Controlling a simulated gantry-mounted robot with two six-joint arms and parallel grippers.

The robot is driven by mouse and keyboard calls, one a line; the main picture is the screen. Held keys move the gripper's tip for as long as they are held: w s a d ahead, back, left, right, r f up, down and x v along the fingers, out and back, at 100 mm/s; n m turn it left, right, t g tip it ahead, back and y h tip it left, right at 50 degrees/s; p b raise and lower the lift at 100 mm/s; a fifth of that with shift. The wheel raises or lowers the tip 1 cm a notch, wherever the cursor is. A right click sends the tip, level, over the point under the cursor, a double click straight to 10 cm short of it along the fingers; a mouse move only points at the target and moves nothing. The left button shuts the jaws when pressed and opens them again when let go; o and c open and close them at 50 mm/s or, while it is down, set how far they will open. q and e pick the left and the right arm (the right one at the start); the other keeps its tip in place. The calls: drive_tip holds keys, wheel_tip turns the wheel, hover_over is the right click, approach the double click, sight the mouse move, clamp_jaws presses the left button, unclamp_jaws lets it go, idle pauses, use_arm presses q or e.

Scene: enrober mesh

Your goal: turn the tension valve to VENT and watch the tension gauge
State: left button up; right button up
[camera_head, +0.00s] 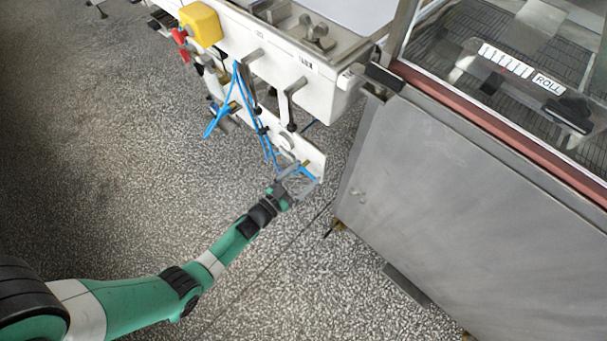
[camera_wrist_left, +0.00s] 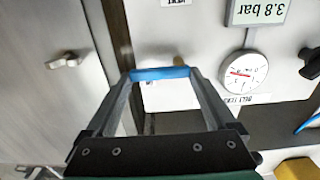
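My left gripper (camera_head: 306,180) is at the low end of the white panel (camera_head: 312,155) in the head view. In the left wrist view its two fingers (camera_wrist_left: 161,76) stand wide apart. A blue lever (camera_wrist_left: 160,73) lies crosswise between the fingertips, and I cannot tell whether they touch it. A brass stub (camera_wrist_left: 180,61) shows just behind it. The white round gauge (camera_wrist_left: 243,72) with a red needle is to the right, upside down. A display (camera_wrist_left: 258,12) above it reads 3.8 bar. A VENT label (camera_wrist_left: 176,2) is at the top edge. My right gripper is not in view.
Blue tubing (camera_head: 262,127) hangs beside the panel. A grey steel cabinet (camera_head: 470,220) stands close on the right. A yellow box (camera_head: 201,23) and red knobs (camera_head: 180,37) are at the upper left. A black knob (camera_wrist_left: 311,62) is right of the gauge. The speckled floor is open at left.

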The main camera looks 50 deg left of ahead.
use_arm(q)
drive_tip(key=c, duration=0.7)
drive_tip(key=shift+o, duration=0.2)
drive_tip(key=shift+f+m, duration=0.1)
drive_tip(key=shift+m, duration=0.2)
drive_tip(key=m, duration=0.2)
drive_tip(key=f+m, duration=0.1)
drive_tip(key=m, duration=0.2)
drive_tip(key=f+m, duration=0.1)
drive_tip(key=m, duration=0.1)
drive_tip(key=shift+a+m, duration=0.1)
drive_tip(key=shift+m, duration=0.3)
drive_tip(key=m, duration=0.4)
drive_tip(key=shift+a+f+m, duration=0.3)
drive_tip(key=shift+a+f, duration=0.05)
drive_tip(key=m, duration=0.3)
drive_tip(key=a+m, duration=0.1)
drive_tip(key=m, duration=0.1)
drive_tip(key=shift+s+f, duration=0.1)
drive_tip(key=shift+f, duration=0.15)
